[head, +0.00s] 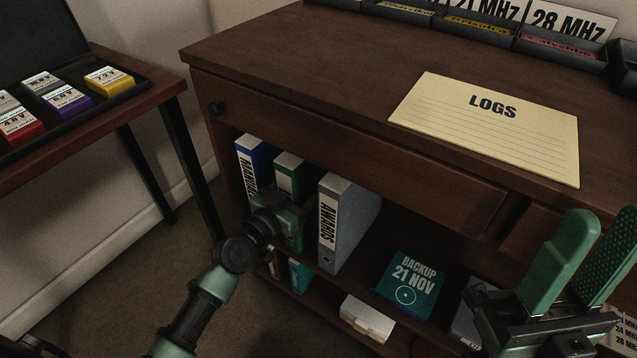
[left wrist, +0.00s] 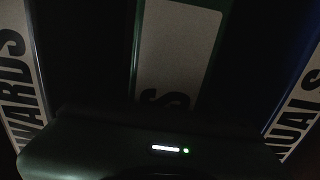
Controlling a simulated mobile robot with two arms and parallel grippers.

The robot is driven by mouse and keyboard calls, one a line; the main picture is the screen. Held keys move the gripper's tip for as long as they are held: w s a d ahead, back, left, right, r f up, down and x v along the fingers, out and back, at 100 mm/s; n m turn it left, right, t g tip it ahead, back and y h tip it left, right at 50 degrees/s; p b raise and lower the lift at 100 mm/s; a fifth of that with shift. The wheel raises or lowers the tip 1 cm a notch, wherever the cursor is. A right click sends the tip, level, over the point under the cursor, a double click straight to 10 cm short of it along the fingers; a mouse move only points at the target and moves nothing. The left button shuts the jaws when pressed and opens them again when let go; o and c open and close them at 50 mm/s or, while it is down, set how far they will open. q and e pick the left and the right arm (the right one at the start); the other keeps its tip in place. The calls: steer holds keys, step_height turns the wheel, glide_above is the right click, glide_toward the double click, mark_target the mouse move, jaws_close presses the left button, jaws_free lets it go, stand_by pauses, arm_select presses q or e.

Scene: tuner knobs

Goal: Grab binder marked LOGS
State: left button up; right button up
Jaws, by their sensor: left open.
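A green binder (head: 290,172) stands upright on the shelf between a blue binder (head: 254,162) marked MANUALS and a grey binder (head: 350,215) marked AWARDS. My left gripper (head: 291,222) is open at the green binder's front and hides most of its spine. In the left wrist view the green binder's pale label (left wrist: 178,50) fills the middle, with only a final S readable. Whether the fingers touch the binder is too dark to tell. A cream lined card (head: 490,128) marked LOGS lies on the desk top. My right gripper (head: 607,213) is open and empty at the lower right.
The dark wooden desk (head: 290,60) has a drawer front above the shelf. A teal BACKUP 21 NOV box (head: 412,280) and a white box (head: 367,318) sit lower right. A side table (head: 100,120) at left holds several coloured blocks.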

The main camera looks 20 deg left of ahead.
arm_select(q)
steer(key=shift+w, duration=0.2)
jaws_close()
steer(key=shift+r, duration=0.1)
steer(key=shift+r, duration=0.15)
